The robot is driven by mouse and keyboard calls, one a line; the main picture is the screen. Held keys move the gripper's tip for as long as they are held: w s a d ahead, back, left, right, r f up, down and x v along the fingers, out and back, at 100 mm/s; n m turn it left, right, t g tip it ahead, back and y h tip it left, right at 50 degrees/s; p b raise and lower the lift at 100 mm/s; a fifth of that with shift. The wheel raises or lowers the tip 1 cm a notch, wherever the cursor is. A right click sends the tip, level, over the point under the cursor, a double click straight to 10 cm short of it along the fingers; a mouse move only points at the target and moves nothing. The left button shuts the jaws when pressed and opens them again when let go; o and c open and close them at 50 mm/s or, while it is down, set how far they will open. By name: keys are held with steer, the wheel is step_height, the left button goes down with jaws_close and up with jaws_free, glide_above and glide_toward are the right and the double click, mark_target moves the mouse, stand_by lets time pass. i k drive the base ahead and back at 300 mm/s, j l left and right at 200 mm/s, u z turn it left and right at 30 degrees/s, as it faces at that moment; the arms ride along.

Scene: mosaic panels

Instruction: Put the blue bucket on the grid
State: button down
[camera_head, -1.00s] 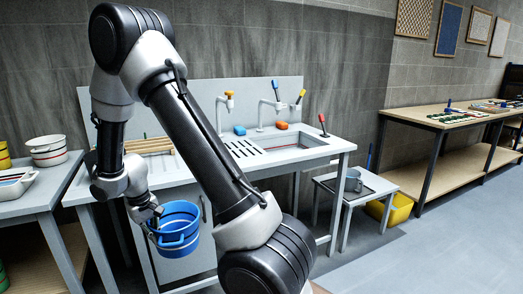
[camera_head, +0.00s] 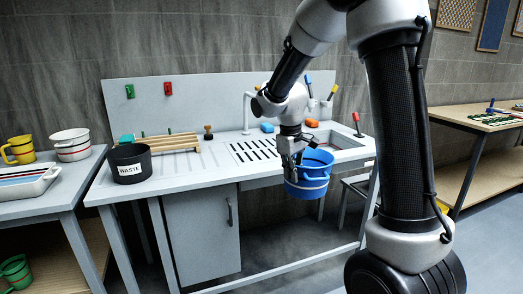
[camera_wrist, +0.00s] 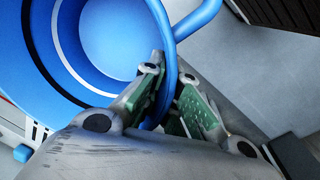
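The blue bucket (camera_head: 316,181) hangs upright from my gripper (camera_head: 292,163), in front of the sink unit's front edge. In the wrist view the bucket (camera_wrist: 50,50) fills the upper left, and my gripper (camera_wrist: 170,100) is shut on its rim, one finger inside and one outside. The bucket looks empty inside. The grid (camera_head: 253,151), a set of dark slots in the grey countertop, lies behind and left of the bucket. Nothing stands on the grid.
A black WASTE bin (camera_head: 130,165) and a wooden rack (camera_head: 165,141) stand left on the counter (camera_head: 195,175). A brown stamp-like knob (camera_head: 208,132), a tap (camera_head: 247,112), and blue (camera_head: 267,127) and orange (camera_head: 312,122) sponges are behind. The sink basin (camera_head: 345,142) is right of the grid.

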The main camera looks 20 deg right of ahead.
mark_target(260, 149)
steer(key=i, duration=0.8)
steer(key=i+j, duration=0.15)
steer(key=i, duration=0.7)
